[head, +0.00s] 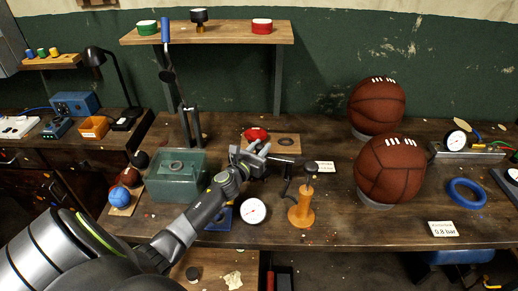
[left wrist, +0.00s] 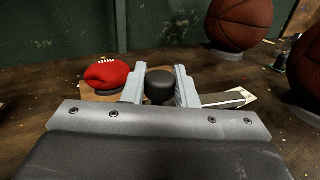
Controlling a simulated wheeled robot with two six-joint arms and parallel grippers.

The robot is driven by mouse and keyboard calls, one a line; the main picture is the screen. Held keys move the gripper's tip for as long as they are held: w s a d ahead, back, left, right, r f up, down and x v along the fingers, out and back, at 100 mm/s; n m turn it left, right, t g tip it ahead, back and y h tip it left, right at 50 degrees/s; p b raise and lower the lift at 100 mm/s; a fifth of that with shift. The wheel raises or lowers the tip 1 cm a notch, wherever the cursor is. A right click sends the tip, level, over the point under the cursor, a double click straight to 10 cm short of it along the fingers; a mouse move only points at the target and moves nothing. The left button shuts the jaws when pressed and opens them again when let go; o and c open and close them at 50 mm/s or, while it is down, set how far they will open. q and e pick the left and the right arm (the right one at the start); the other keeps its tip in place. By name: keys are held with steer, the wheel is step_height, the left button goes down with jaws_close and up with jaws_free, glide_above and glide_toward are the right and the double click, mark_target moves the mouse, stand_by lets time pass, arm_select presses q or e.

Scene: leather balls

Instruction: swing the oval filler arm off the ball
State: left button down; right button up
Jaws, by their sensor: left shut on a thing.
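The red oval ball (head: 256,134) with white laces rests on a wooden board (head: 289,151) at the middle of the bench. My left gripper (head: 257,150) is right in front of it. In the left wrist view the ball (left wrist: 106,75) lies just left of my fingers, apart from them. My left gripper (left wrist: 160,88) is shut on a black round knob (left wrist: 160,88), seen between both fingers. The knob seems to belong to the oval filler arm; how it joins the arm is hidden by my gripper. My right gripper is not in view.
An orange stand (head: 301,210) with a black top and a white dial gauge (head: 252,211) stand in front. A green box (head: 176,178) is at left. Two brown balls (head: 377,106) (head: 390,168) sit at right. A white card (head: 325,167) lies right of the board.

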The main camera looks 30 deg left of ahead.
arm_select(q)
steer(key=shift+w+a+m+h, duration=0.2)
steer(key=shift+w+m+h, duration=0.65)
steer(key=shift+h, duration=0.55)
steer(key=c, duration=1.2)
jaws_free()
steer(key=shift+o, duration=0.2)
steer(key=shift+s, duration=0.15)
steer(key=s+a+b, duration=0.1)
steer(key=s+b, duration=0.1)
steer(key=s, duration=0.9)
steer(key=shift+s+a, duration=0.15)
steer(key=shift+s, duration=0.2)
